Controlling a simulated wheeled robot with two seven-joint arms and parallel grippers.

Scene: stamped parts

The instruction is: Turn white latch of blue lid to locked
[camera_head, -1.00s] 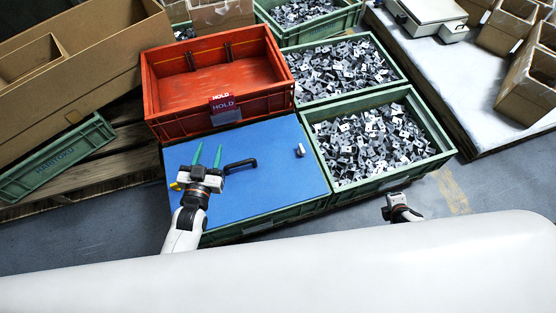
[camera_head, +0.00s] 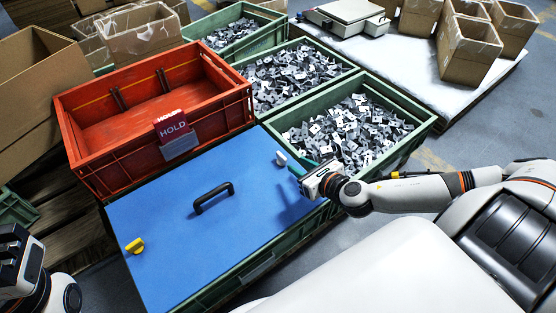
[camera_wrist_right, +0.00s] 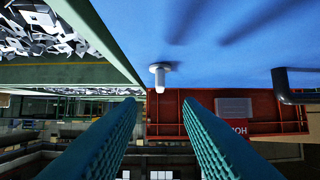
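The blue lid (camera_head: 215,225) covers a green crate and has a black handle (camera_head: 213,196) in its middle. The small white latch (camera_head: 281,158) is near the lid's far right edge; it also shows in the right wrist view (camera_wrist_right: 159,76), ahead of the gap between my fingers. A yellow latch (camera_head: 134,246) is at the lid's left side. My right gripper (camera_head: 304,168) is open, its teal fingers (camera_wrist_right: 155,135) apart and empty, just right of the white latch and not visibly touching it. My left gripper (camera_head: 22,262) is at the lower left, away from the lid; its fingertips are hidden.
A red crate (camera_head: 65,122) with a HOLD tag (camera_head: 172,128) stands behind the lid. Green crates of stamped metal parts (camera_head: 350,132) stand behind and to the right. A pallet with cardboard boxes (camera_head: 468,50) and a scale (camera_head: 346,18) is at the back right.

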